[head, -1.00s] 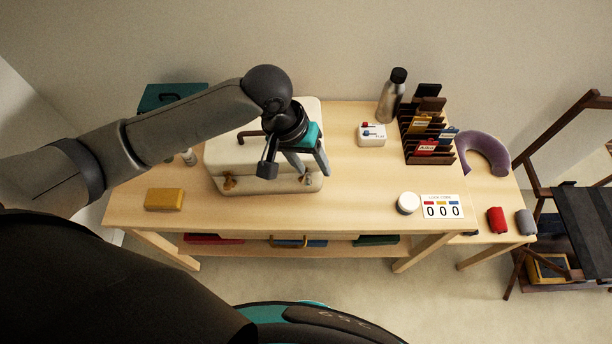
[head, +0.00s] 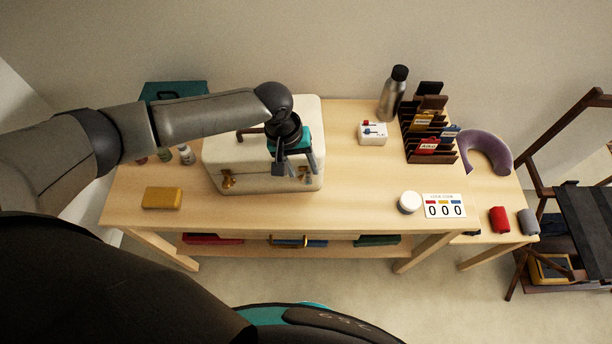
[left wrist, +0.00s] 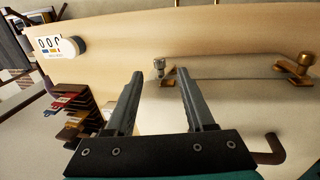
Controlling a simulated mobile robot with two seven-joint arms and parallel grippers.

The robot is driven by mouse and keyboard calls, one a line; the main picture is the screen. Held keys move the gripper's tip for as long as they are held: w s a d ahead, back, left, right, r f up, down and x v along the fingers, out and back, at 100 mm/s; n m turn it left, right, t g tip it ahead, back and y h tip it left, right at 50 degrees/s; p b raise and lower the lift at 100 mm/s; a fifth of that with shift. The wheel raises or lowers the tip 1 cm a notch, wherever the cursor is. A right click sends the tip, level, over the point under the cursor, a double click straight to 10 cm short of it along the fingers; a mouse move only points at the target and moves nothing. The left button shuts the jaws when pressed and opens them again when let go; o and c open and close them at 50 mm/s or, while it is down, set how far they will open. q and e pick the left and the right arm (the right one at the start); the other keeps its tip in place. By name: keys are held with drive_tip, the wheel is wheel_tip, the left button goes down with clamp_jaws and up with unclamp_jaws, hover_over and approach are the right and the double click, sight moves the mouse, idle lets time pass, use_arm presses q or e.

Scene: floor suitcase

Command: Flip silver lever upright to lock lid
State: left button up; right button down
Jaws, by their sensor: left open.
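The cream case (head: 225,157) lies closed on the wooden table. The silver lever (left wrist: 159,68) is at the case's front edge in the left wrist view, between my open fingertips with no clear contact. Its tilt is hard to judge. A brass latch (left wrist: 295,66) sits farther along the same edge; it also shows in the head view (head: 228,180). My left gripper (left wrist: 161,75) is open and empty; in the head view it (head: 297,172) hangs over the case's front right part and partly hides the silver lever. My right gripper is not in view.
The case's brown handle (left wrist: 270,152) is near my gripper's base. A yellow block (head: 162,198) lies left of the case. A white switch box (head: 373,133), bottle (head: 392,97) and card rack (head: 428,140) stand to the right.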

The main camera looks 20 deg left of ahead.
sight(307, 180)
use_arm(q)
drive_tip(key=shift+b+x, duration=0.4)
drive_tip(key=shift+x, duration=1.85)
clamp_jaws()
